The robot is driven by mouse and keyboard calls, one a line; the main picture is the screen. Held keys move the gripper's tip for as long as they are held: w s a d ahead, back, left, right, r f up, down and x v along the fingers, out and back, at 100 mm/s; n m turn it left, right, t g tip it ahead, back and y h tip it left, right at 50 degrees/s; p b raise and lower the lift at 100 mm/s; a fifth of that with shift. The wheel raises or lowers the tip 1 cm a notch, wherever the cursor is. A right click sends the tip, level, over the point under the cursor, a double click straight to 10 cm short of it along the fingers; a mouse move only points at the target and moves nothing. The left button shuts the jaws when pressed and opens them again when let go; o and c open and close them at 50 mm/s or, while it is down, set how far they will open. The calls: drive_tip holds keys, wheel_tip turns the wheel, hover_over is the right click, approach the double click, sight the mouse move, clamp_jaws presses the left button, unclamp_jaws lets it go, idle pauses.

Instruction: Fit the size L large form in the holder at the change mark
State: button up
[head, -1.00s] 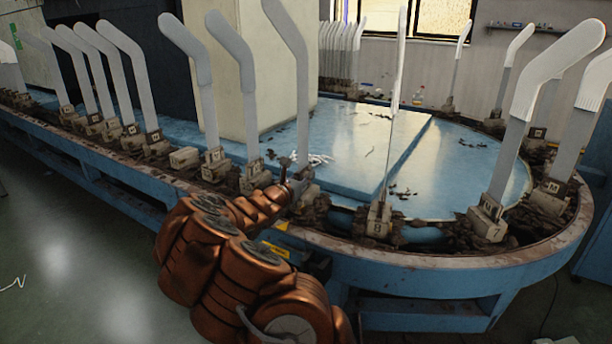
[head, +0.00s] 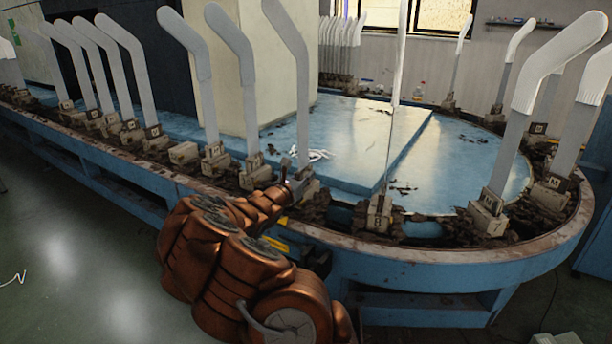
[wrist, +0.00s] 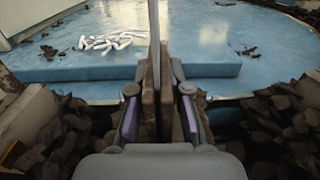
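A grey-white form (head: 297,70) with a bent top stands nearly upright in the head view. Its lower end is at the blocky holder (head: 304,186) on the near side of the table. My gripper (head: 287,180) is low at this holder, beside a yellow mark (head: 280,248) on the rim. In the wrist view, the form (wrist: 154,35) shows edge-on, with a brown foot below. My gripper (wrist: 159,95) has its fingers close on both sides of that foot and appears shut on it. How deep the foot sits is hidden. The form's size label is not readable.
An oval blue table (head: 450,265) carries a ring of holders with similar forms. The holder marked 8 (head: 378,217) stands to the right. A holder without a form (head: 184,153) is at the left. White socks or scraps (head: 308,154) lie on the blue top.

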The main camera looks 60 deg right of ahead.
drive_tip(key=o, duration=0.6)
drive_tip(key=shift+c, duration=0.2)
drive_tip(key=shift+s+a, duration=0.15)
drive_tip(key=shift+a, duration=2.85)
drive_tip(key=shift+s+a, duration=0.1)
drive_tip(key=shift+a, duration=2.9)
